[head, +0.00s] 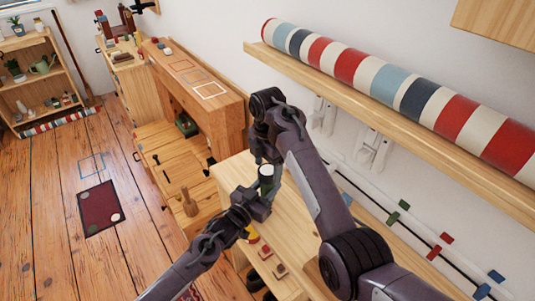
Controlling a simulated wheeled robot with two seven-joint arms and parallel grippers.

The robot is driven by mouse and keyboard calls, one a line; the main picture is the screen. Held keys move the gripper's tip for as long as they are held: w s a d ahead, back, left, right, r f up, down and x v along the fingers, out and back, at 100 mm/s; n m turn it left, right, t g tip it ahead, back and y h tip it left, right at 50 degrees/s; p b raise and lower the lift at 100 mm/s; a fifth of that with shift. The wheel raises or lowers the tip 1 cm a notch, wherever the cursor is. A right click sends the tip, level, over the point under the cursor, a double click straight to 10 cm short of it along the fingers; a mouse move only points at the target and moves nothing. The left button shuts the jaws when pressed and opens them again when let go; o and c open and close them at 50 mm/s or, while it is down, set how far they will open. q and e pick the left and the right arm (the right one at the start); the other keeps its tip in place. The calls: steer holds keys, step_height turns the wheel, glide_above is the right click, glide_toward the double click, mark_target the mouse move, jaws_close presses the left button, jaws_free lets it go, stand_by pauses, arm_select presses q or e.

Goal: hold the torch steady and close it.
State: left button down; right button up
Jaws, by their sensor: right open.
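A small dark-green torch (265,184) with a pale, whitish top stands upright in the middle of the head view, above the light wooden table (233,177). My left gripper (260,204) is around its lower part and appears shut on it; the fingers partly hide that end. My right arm arches over from the right, and my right gripper (263,157) points down just above the torch's top. It is open; I cannot tell whether it touches the torch.
A wall shelf (390,115) with a long striped roll (380,80) runs along the right, near my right arm. A wooden desk (205,100) stands behind the table. Small coloured blocks (266,252) lie below my grippers. The floor at left is mostly clear around a dark red mat (100,207).

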steer(key=shift+f, duration=0.85)
steer(key=c, duration=1)
steer(key=m, duration=0.4)
steer(key=shift+m, duration=0.4)
steer(key=o, duration=1.1)
steer(key=shift+r, duration=2.25)
steer(key=shift+c, duration=0.5)
